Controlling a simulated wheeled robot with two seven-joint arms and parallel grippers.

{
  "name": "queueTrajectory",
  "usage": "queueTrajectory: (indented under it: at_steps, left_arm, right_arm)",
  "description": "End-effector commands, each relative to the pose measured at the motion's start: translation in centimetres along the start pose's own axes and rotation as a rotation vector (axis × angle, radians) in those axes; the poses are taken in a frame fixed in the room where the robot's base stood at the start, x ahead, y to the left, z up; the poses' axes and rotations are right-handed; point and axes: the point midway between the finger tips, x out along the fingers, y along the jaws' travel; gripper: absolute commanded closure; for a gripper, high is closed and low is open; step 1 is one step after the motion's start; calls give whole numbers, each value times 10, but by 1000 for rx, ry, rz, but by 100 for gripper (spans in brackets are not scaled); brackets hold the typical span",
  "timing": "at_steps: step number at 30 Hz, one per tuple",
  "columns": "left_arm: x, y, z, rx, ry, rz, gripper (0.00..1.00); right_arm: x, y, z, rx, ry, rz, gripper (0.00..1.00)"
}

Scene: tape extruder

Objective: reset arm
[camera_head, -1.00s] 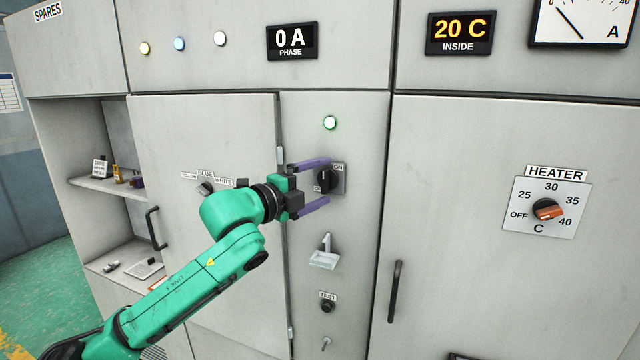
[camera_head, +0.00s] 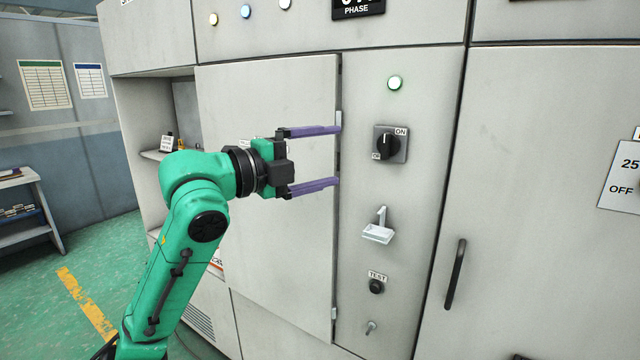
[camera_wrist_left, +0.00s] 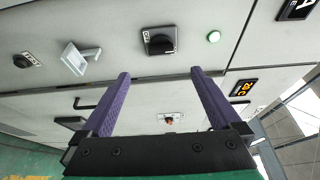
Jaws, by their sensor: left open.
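My left gripper (camera_head: 315,158) is open and empty, its two purple fingers pointing right in front of the cabinet. It is to the left of the black rotary switch (camera_head: 389,145) marked ON and apart from it. In the left wrist view the purple fingers (camera_wrist_left: 158,88) are spread with nothing between them, and the switch (camera_wrist_left: 158,41) shows beyond their tips. The switch's knob stands roughly upright in the head view. My right gripper is in neither view.
A lit green lamp (camera_head: 395,83) sits above the switch. A small white bracket (camera_head: 378,228), a TEST button (camera_head: 376,287) and a toggle (camera_head: 371,327) are below. A door handle (camera_head: 455,274) sticks out at right. An open shelf niche (camera_head: 165,154) is at left, with free green floor beyond.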

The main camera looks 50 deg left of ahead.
Motion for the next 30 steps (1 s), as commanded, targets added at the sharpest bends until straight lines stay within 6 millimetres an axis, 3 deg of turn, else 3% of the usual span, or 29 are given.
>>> queueTrajectory:
  at_steps: [4,19,22,23,26,29,30]
  left_arm:
    - [-12,-1,0,1,1,-1,3]
    - [-11,-2,0,0,1,1,3]
    - [-7,8,3,-25,-7,22,3]
    - [-4,16,6,-50,-16,41,3]
    - [14,73,21,-198,-74,161,3]
    - [30,163,30,-416,-176,339,3]
    - [33,202,28,-504,-224,413,3]
  right_arm:
    - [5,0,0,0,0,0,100]
    - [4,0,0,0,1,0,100]
    - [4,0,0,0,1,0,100]
    - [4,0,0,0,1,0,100]
    - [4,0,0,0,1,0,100]
    - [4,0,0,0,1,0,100]
    - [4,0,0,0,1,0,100]
